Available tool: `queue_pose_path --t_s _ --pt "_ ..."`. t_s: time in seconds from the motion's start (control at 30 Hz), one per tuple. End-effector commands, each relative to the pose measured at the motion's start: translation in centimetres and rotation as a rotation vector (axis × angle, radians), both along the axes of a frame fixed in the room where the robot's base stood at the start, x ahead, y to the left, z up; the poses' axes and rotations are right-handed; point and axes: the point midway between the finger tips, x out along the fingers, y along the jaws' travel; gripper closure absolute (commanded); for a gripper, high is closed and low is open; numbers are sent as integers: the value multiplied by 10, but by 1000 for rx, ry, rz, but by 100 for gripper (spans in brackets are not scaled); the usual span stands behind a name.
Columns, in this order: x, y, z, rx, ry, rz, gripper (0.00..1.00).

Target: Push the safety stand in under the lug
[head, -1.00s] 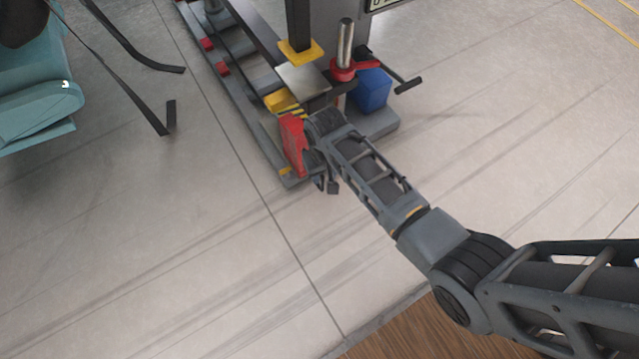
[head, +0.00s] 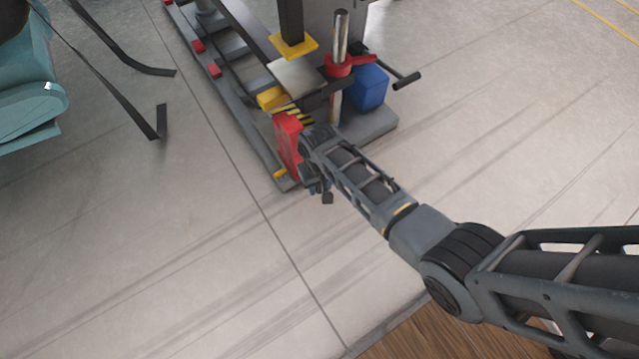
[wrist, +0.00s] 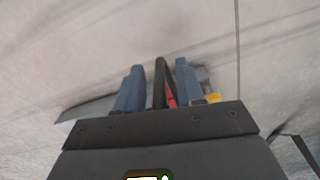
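The safety stand appears to be the red upright piece (head: 288,145) with a yellow-and-black striped part (head: 296,115) beside it, at the near end of the grey track frame. A yellow block (head: 271,98) sits just behind it; I cannot tell for sure which part is the lug. My gripper (wrist: 158,68) is beside the red piece, low over the frame's end, largely hidden by my arm in the head view. In the wrist view its two blue-grey fingers are apart, with a dark bar (wrist: 160,85) between them and a red strip beside the bar. Gaps show on both sides of the bar.
A steel post (head: 340,35) with a red collar and black handle stands right of the frame, near a blue box (head: 370,88). A teal seat (head: 30,100) with hanging black straps is at the left. The floor in front is clear.

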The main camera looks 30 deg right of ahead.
Motion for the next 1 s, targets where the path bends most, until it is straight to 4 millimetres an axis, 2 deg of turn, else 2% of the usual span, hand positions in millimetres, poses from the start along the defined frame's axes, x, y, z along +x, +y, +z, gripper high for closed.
queue_pose_path --t_s 0.07,0.47,1.0 --pt "0 0 0 0 0 0 62" --pt "0 -1 0 -1 0 -1 100" --pt "-2 -3 1 -3 3 -5 100"
